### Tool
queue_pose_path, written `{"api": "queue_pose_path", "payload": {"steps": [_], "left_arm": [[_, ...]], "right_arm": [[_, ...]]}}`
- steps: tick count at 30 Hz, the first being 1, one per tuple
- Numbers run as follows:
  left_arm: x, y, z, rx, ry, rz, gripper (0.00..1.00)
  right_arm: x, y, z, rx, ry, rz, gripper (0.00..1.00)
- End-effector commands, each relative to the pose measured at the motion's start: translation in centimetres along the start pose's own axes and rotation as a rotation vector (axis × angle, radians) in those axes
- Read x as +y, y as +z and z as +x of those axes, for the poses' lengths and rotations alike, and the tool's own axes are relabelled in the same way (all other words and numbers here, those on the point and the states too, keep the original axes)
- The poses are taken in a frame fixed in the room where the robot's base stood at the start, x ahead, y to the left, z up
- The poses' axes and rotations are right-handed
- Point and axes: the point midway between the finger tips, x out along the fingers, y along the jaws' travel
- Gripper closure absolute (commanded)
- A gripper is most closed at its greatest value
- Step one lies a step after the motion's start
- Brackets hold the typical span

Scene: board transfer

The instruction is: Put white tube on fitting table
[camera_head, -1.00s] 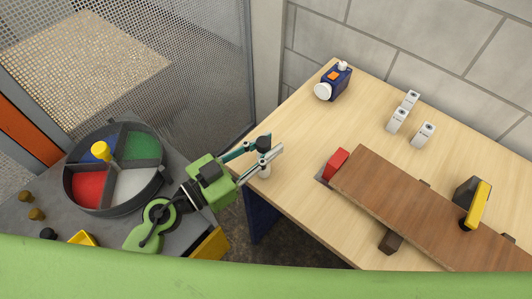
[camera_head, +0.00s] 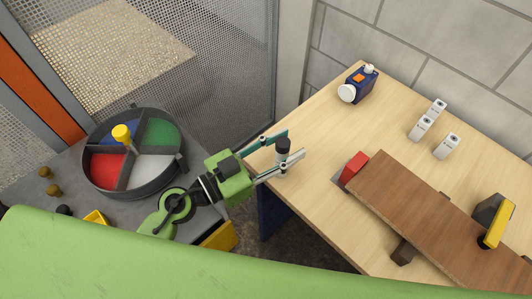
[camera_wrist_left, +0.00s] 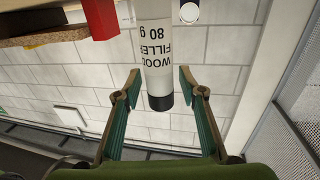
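The white tube (camera_head: 282,170) with a black cap stands upright on the near left corner of the pale wooden table (camera_head: 330,135). In the left wrist view the tube (camera_wrist_left: 154,48) reads "WOOD FILLER 80 g", with its black cap towards me. My left gripper (camera_head: 294,144) is open, its fingers on either side of the tube. In the left wrist view a gap shows between the tube and each finger of the gripper (camera_wrist_left: 164,85). My right gripper is not in view.
A brown board (camera_head: 425,215) lies on the wooden table beside a red block (camera_head: 353,167) and a yellow-handled clamp (camera_head: 498,222). A round divided tray (camera_head: 145,192) sits on the grey surface at left.

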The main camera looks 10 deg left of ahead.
Motion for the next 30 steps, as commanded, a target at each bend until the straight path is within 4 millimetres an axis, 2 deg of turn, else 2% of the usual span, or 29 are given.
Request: {"api": "queue_pose_path", "payload": {"steps": [12, 18, 24, 30], "left_arm": [[0.0, 0.6, -7.8, -0.005, 0.000, -0.002, 0.63], [0.0, 0.4, -10.6, -0.004, -0.001, -0.003, 0.63], [0.0, 0.2, -11.8, -0.002, 0.000, -0.001, 0.63], [0.0, 0.0, -12.0, -0.001, 0.000, 0.000, 0.63]], "right_arm": [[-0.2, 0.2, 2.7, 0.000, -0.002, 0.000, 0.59], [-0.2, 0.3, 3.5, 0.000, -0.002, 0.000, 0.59], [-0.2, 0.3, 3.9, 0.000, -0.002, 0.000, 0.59], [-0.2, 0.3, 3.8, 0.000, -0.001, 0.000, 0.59]]}}
